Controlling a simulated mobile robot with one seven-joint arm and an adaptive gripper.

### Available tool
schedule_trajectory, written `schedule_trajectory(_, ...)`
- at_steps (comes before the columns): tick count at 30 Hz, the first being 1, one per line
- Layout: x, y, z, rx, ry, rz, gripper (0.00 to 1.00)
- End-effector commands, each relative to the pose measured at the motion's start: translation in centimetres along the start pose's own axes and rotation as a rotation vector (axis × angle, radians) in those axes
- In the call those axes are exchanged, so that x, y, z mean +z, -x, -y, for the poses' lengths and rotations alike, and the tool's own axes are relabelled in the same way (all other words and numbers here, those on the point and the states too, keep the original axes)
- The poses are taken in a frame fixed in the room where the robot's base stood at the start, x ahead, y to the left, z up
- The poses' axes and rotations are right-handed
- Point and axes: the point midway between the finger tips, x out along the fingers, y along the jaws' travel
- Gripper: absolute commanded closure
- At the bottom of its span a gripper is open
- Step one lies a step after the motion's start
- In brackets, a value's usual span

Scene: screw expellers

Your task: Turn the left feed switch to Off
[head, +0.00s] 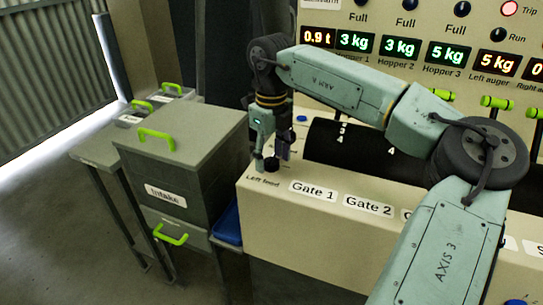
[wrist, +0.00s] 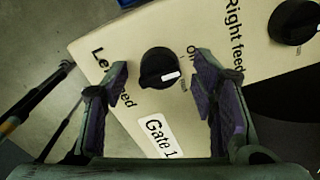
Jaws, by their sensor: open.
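The left feed switch (wrist: 153,66) is a round black knob with a white pointer mark on the cream panel. In the wrist view its mark points right and slightly down. Short position lettering (wrist: 191,49) sits to its right, partly covered by a finger. My gripper (wrist: 163,82) is open, with one purple-padded finger on each side of the knob and visible gaps between. The left finger hides part of the "Left feed" label. In the head view my gripper (head: 271,158) points down over the knob (head: 271,164) at the panel's left end. Fingertip height above the panel is unclear.
The right feed knob (wrist: 294,20) is at upper right in the wrist view. The Gate 1 label (wrist: 160,136) lies below the switch. A dark roller (head: 330,147) lies right of my gripper. The grey Intake bin (head: 180,150) stands to the left, beside the panel.

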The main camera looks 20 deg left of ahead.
Motion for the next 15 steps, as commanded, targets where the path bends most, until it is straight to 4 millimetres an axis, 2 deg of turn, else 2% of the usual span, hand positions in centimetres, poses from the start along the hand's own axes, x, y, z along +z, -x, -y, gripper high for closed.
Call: schedule_trajectory(15, 0.1, 9.7, 0.0, -0.002, 0.000, 0.003, 0.47)
